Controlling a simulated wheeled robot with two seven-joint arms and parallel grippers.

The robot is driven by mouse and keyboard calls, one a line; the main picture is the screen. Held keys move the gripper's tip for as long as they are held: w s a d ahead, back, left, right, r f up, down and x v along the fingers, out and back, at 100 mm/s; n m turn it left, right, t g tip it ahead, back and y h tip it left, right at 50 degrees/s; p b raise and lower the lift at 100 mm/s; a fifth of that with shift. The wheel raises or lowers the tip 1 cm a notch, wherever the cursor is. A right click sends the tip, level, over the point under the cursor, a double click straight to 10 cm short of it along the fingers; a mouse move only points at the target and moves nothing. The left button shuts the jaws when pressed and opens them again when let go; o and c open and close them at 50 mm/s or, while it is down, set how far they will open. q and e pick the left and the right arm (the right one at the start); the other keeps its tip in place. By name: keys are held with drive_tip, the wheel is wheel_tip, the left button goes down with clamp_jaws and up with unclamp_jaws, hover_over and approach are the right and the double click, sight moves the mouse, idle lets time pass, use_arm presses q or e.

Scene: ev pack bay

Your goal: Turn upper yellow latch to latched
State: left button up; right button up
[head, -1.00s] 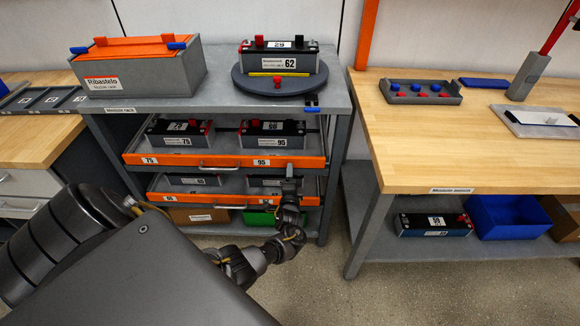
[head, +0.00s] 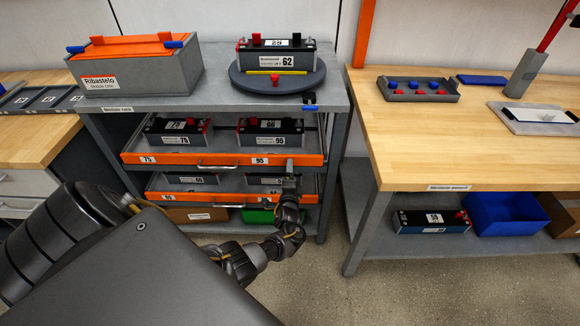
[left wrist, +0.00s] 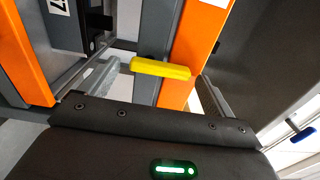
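A yellow latch (left wrist: 160,68) shows in the left wrist view as a short bar lying across an orange drawer front (left wrist: 190,55). My left gripper (left wrist: 158,85) is open, with one finger on each side of the latch; I cannot tell whether either finger touches it. In the head view my left gripper (head: 290,186) is at the right end of the rack's drawers, just below the upper orange drawer front (head: 220,160). The latch cannot be made out there. My right gripper is not in view.
The grey rack (head: 222,98) carries a turntable (head: 275,82) with a module on top and an orange-lidded box (head: 140,75). Modules sit in both drawers. The lower orange drawer front (head: 190,198) is close to my gripper.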

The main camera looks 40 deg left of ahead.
use_arm(q)
drive_tip(key=p+v, duration=0.1)
drive_tip(key=v, duration=0.9)
drive_tip(key=shift+s+d+p, duration=0.25)
drive_tip(key=shift+s+p, duration=0.05)
drive_tip(key=shift+p, duration=0.05)
drive_tip(key=shift+d, duration=0.1)
